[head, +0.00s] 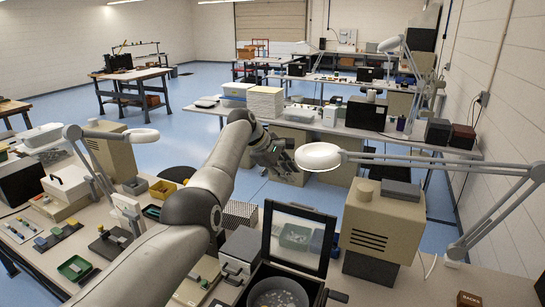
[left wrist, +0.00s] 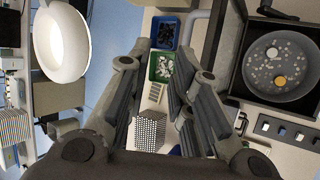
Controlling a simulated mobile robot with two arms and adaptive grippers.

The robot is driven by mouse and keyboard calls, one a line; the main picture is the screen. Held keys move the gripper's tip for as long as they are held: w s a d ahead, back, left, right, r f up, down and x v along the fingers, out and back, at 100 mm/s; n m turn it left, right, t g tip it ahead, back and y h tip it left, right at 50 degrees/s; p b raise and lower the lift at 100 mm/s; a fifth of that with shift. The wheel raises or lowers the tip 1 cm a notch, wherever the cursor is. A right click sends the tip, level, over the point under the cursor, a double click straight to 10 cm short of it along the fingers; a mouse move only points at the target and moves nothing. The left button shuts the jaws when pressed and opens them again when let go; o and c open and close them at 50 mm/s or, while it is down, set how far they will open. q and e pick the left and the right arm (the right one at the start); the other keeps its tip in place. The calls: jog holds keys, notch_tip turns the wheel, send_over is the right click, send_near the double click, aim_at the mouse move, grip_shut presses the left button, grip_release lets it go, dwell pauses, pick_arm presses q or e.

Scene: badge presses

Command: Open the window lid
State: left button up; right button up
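The window lid (head: 265,243) is a black frame with a clear pane, standing raised at the back of a black box (head: 317,290). Through the pane I see a pale greenish tray and other items. Inside the box is a round grey bowl (head: 277,293), also in the left wrist view (left wrist: 281,68) with small discs in it. My left gripper (head: 280,158) is in the air beyond and above the lid, apart from it. In the left wrist view its fingers (left wrist: 160,100) are spread with nothing between them. My right gripper does not show.
A ring lamp (head: 318,157) on a long arm stands close right of my left gripper. A beige machine (head: 375,232) stands right of the lid. A grey case (head: 240,250) and a perforated block (head: 240,214) are left of it.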

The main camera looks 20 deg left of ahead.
pick_arm(q)
jog(key=v, duration=1.1)
jog(key=shift+s, duration=0.1)
